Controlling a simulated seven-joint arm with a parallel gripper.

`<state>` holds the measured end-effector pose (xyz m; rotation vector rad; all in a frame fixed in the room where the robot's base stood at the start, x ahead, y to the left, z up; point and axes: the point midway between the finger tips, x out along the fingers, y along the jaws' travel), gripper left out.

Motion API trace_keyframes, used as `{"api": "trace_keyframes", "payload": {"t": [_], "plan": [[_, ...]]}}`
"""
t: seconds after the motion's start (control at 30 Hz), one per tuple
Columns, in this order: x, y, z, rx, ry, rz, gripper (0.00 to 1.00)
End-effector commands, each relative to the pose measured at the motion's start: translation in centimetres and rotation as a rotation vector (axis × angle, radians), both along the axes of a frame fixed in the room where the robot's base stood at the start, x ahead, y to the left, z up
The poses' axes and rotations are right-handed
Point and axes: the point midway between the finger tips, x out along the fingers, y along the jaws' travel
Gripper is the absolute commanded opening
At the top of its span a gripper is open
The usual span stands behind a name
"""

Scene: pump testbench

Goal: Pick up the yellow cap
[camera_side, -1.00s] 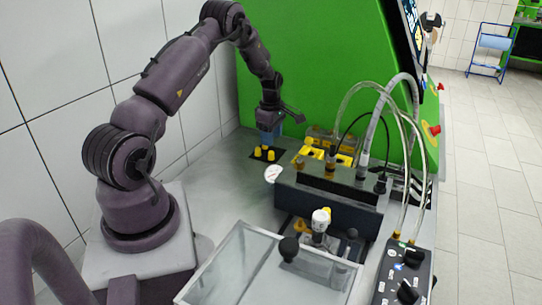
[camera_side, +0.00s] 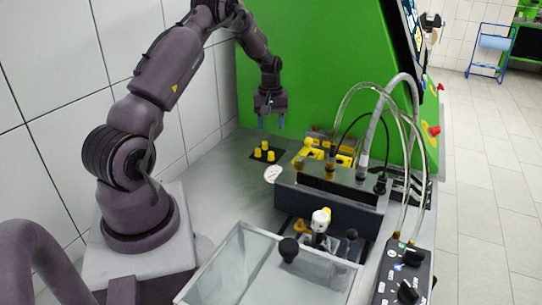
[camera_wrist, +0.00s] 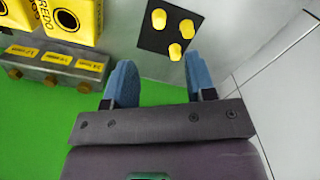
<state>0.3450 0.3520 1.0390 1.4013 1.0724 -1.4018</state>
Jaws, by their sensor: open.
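Three yellow caps stand on a small black plate (camera_wrist: 152,40) on the bench, also seen in the side view (camera_side: 280,156). In the wrist view one cap is at the upper left (camera_wrist: 158,18), one at the upper right (camera_wrist: 187,28) and one nearest my gripper (camera_wrist: 175,51). In the side view they show as a small cluster (camera_side: 264,148). My gripper (camera_side: 271,123) hangs above the plate with its blue fingers pointing down. In the wrist view its fingers (camera_wrist: 160,82) are apart and empty, with the caps beyond their tips.
Yellow boxes (camera_wrist: 75,15) and a grey block with yellow labels (camera_wrist: 55,68) lie left in the wrist view. A black manifold with hoses (camera_side: 330,192) and a clear-lidded box (camera_side: 225,270) stand on the bench. A green panel (camera_side: 320,70) rises behind. Bench left of the caps is clear.

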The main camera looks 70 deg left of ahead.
Motion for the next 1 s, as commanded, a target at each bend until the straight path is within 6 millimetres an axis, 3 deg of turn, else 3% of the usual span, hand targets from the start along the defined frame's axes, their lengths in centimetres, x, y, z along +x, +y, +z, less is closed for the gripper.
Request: {"api": "trace_keyframes", "payload": {"t": [0.2, 0.47, 0.7, 1.0], "plan": [[0.0, -0.1, -4.2, -0.003, 0.002, 0.001, 0.51], [0.0, -0.1, -6.2, -0.001, 0.001, 0.002, 0.51], [0.1, -0.2, -9.7, -0.002, 0.001, 0.004, 0.51], [0.1, -0.2, -10.7, 0.001, -0.001, 0.004, 0.51]]}}
